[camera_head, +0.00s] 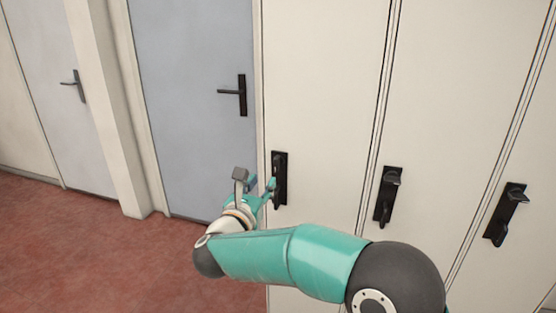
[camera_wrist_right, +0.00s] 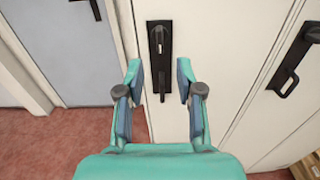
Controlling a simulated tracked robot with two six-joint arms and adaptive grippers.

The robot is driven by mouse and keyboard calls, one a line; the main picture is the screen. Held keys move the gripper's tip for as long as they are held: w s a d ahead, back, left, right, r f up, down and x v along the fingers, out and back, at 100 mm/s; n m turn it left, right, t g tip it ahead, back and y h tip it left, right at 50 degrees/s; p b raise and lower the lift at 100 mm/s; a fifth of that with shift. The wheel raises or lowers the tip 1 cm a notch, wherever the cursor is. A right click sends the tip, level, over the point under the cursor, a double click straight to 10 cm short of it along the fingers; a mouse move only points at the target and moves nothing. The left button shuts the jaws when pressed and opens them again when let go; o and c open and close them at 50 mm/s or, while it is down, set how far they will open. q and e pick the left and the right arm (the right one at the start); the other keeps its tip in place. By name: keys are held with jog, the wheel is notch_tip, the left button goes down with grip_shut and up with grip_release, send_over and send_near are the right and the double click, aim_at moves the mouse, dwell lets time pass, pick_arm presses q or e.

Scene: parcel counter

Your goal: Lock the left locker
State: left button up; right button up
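The left locker is a tall cream door (camera_head: 320,70) with a black lock plate (camera_head: 280,170) near its left edge. In the right wrist view the lock plate (camera_wrist_right: 159,38) is upright, with a knob at its upper part and a handle hanging down (camera_wrist_right: 162,85). My right gripper (camera_head: 262,183) is at the lower left of the plate in the head view. In the wrist view my right gripper (camera_wrist_right: 160,85) is open, its fingers on either side of the hanging handle, with nothing held. Whether it touches the door cannot be told. My left gripper is in neither view.
Two more lockers to the right have black handles (camera_head: 388,196) and (camera_head: 506,214). A blue-grey door (camera_head: 190,90) with a lever handle stands at the left. The red floor (camera_head: 90,250) is clear there. A brown box-like thing (camera_wrist_right: 308,160) shows at the wrist view's lower right corner.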

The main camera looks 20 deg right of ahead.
aim_at(275, 162)
jog(key=p+x, duration=0.3)
jog(key=x, duration=0.8)
jog(key=shift+w+d, duration=0.15)
jog(key=shift+w, duration=0.05)
